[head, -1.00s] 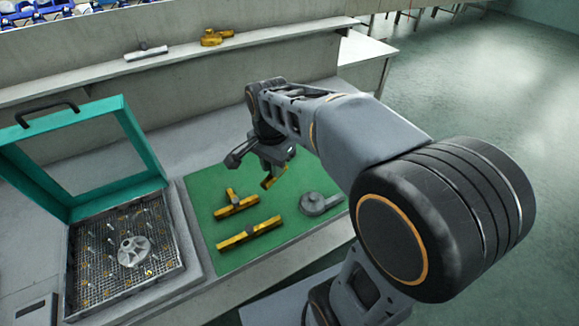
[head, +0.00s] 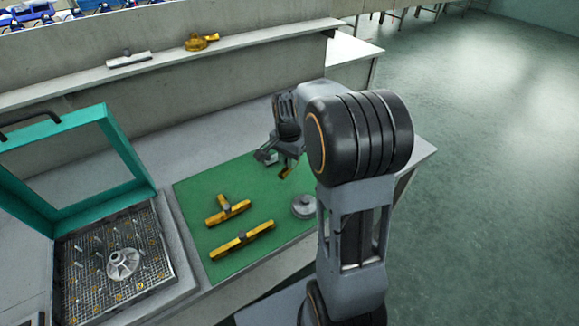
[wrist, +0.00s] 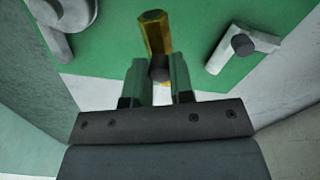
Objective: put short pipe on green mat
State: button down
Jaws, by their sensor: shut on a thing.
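My gripper (wrist: 160,82) is shut on a yellow pipe (wrist: 153,33), which I take for the short pipe. The fingers close around its dark stub, and part of the pipe is hidden behind them. In the head view the held pipe (head: 286,172) hangs tilted at my gripper, over the far right part of the green mat (head: 215,184). I cannot tell whether it touches the mat. The mat also shows in the wrist view (wrist: 110,45). My arm hides the mat's right side in the head view.
Two yellow pipes with stubs (head: 228,211) (head: 241,240) and a round grey casing (head: 303,207) lie on the mat. A grey pipe (wrist: 240,47) lies near the mat's edge. An open teal-lidded basket (head: 110,290) stands left. A shelf (head: 165,65) runs behind.

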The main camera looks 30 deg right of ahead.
jog(key=shift+w+d+f, duration=0.15)
jog(key=shift+f, duration=0.15)
jog(key=shift+w+d+f, duration=0.1)
jog(key=shift+f, duration=1.55)
jog(key=shift+f+b, duration=0.2)
jog(key=shift+b, duration=0.1)
jog(key=c, duration=1)
grip_release()
